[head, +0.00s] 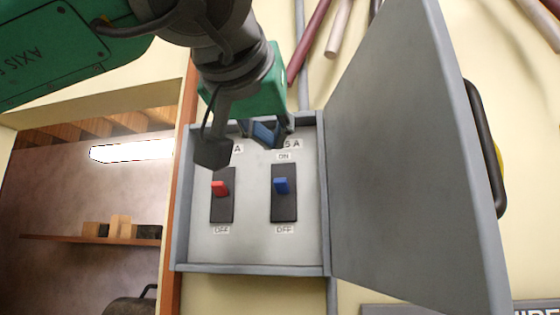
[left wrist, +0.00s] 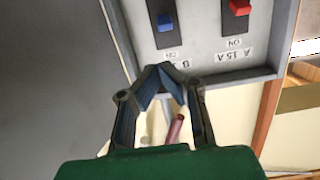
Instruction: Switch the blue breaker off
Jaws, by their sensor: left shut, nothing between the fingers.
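The blue breaker (head: 282,186) is a blue lever on a dark plate inside an open grey box. Its lever sits in the upper part of its plate, on the side of the ON label, with OFF below. It also shows at the top of the left wrist view (left wrist: 165,22), which is turned over. My left gripper (head: 265,134) is at the top of the box, above the blue breaker and apart from it. Its fingers (left wrist: 163,72) come together at the tips, empty, near the ON label in the left wrist view. My right gripper is not in view.
A red breaker (head: 220,188) sits left of the blue one, its lever also in the upper part. The grey box (head: 180,225) has side walls, and its door (head: 405,150) stands open to the right. Pipes (head: 340,28) run above. The box front below the levers is clear.

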